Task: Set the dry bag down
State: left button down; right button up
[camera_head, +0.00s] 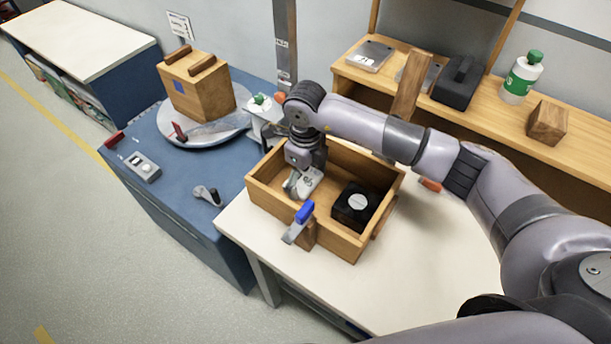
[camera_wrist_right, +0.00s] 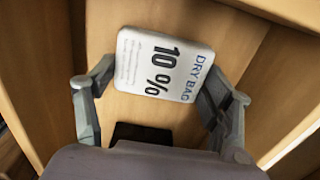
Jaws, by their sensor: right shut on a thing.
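The dry bag (camera_wrist_right: 165,65) is a small white packet marked "DRY BAG 10 %". My right gripper (camera_wrist_right: 158,85) is shut on it, with one finger at each side. In the head view the right gripper (camera_head: 302,186) reaches down into an open wooden box (camera_head: 333,243), and the bag (camera_head: 311,179) shows pale between its fingers. The bag is inside or just above the box's left part; I cannot tell whether it touches the floor. My left gripper is not in view.
A black block with a round pale top (camera_head: 356,206) sits in the box's right part. A blue-tipped clamp (camera_head: 303,218) is on the front wall. The box stands on a pale table (camera_head: 440,255). A shelf (camera_head: 500,120) holding several objects is behind.

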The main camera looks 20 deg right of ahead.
aim_at(305, 180)
jog(key=o, duration=1.1)
jog(key=shift+o, duration=0.2)
jog(key=shift+r, duration=0.1)
notch_tip(305, 180, up, 12)
jog(key=b, duration=0.2)
